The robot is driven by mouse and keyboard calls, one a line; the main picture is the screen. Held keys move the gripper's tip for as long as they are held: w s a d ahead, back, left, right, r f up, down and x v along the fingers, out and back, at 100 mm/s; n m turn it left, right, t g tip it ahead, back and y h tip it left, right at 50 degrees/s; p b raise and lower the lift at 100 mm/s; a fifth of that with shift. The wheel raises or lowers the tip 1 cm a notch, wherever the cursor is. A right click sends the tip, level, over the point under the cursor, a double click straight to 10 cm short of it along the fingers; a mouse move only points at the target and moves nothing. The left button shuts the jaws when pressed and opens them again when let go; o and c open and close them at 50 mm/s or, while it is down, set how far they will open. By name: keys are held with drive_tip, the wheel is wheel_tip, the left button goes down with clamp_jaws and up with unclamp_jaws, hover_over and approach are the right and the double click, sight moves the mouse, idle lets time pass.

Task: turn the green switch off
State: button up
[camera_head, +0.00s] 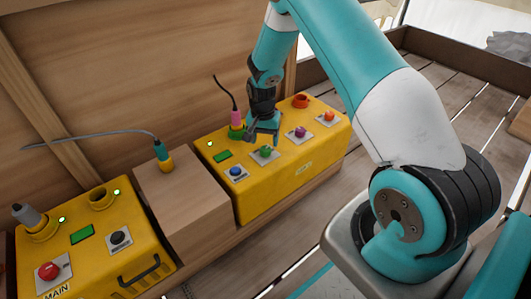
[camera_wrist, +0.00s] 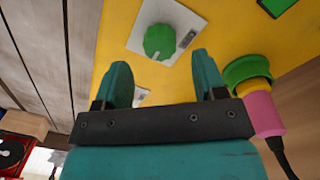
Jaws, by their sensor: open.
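The green switch (camera_head: 265,152) is a round knob on a pale square plate, on top of the right yellow box (camera_head: 290,182). In the wrist view the green switch (camera_wrist: 159,42) shows clearly, just beyond and between my two teal fingertips. My gripper (camera_head: 263,138) is above the box beside the switch; it is open and empty in the wrist view (camera_wrist: 162,68). The fingers look apart from the knob. I cannot tell from its pose whether the switch is on or off.
A pink plug (camera_head: 236,118) with a black cable sits in a green socket close to my gripper. Blue (camera_head: 236,172), purple (camera_head: 300,132) and orange (camera_head: 328,116) knobs share the box. Left are a wooden block (camera_head: 185,205) and a yellow MAIN box (camera_head: 130,250).

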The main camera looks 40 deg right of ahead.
sight(265, 148)
wheel_tip(265, 148, down, 4)
drive_tip(key=shift+f+b, duration=0.1)
drive_tip(key=shift+b, duration=0.5)
drive_tip(key=c, duration=0.9)
